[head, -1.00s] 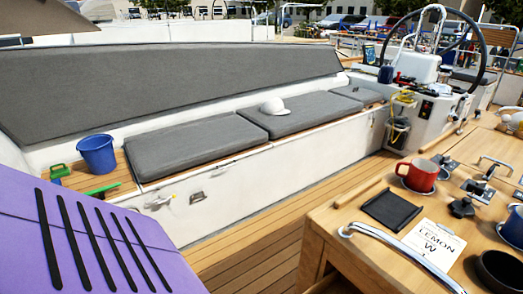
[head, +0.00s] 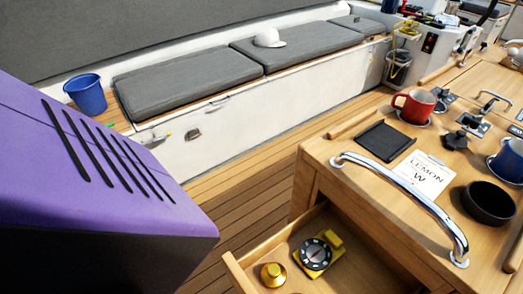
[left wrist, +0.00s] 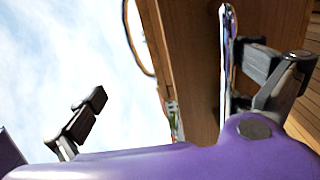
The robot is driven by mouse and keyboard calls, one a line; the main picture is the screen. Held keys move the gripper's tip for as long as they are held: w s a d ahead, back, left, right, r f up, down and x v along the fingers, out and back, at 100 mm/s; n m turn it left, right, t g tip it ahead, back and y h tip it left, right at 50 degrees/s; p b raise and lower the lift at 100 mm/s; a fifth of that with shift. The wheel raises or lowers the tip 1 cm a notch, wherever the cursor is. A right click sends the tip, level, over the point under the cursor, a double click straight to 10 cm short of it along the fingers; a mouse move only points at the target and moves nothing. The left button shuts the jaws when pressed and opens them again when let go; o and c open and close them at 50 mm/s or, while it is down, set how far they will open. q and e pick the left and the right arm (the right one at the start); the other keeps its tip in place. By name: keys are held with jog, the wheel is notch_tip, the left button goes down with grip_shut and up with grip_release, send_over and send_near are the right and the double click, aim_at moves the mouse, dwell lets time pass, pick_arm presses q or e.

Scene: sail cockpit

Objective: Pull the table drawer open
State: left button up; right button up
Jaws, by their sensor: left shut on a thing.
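The table drawer (head: 236,271) stands partly pulled out below the tabletop, its inside showing at the bottom of the head view. Inside lie a yellow object with a black dial (head: 316,254) and a round brass-coloured piece (head: 273,274). My left gripper (left wrist: 175,75) shows in the left wrist view with one finger on each side of a wooden panel (left wrist: 190,60). A bright metal bar (left wrist: 227,70) runs beside its right finger; the gripper is shut on what looks like the drawer handle. The grasp itself is partly hidden. My right gripper is out of view.
The tabletop (head: 325,150) has a chrome rail (head: 412,194) along its edge, with a red mug (head: 414,106), black tray (head: 388,141), card (head: 418,176), black bowl (head: 489,203) and blue mug (head: 509,160). A cushioned bench (head: 190,82) stands across the wooden floor.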

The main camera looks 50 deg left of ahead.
pick_arm(q)
jog(key=shift+s+d+r, duration=0.1)
jog(key=shift+s+r, duration=0.1)
jog(key=shift+r, duration=0.2)
jog(key=shift+c, duration=0.5)
jog(key=shift+s, duration=0.2)
jog(key=shift+c, duration=0.5)
jog(key=shift+s+f, duration=0.25)
jog(key=shift+f, duration=0.05)
jog(key=shift+c, duration=0.5)
jog(key=shift+s, duration=0.25)
jog(key=shift+c, duration=0.2)
jog(key=shift+o, duration=0.2)
jog(key=shift+s+f+b, duration=0.1)
jog(key=shift+s+b, duration=0.25)
jog(key=shift+s, duration=0.9)
jog(key=shift+s+f, duration=0.15)
jog(key=shift+s, duration=0.95)
jog(key=c, duration=1.3)
jog(key=shift+s+f, duration=0.1)
jog(key=shift+s, duration=0.15)
jog(key=s, duration=0.1)
jog(key=s+b, duration=0.1)
jog(key=s, duration=0.1)
jog(key=shift+f, duration=0.4)
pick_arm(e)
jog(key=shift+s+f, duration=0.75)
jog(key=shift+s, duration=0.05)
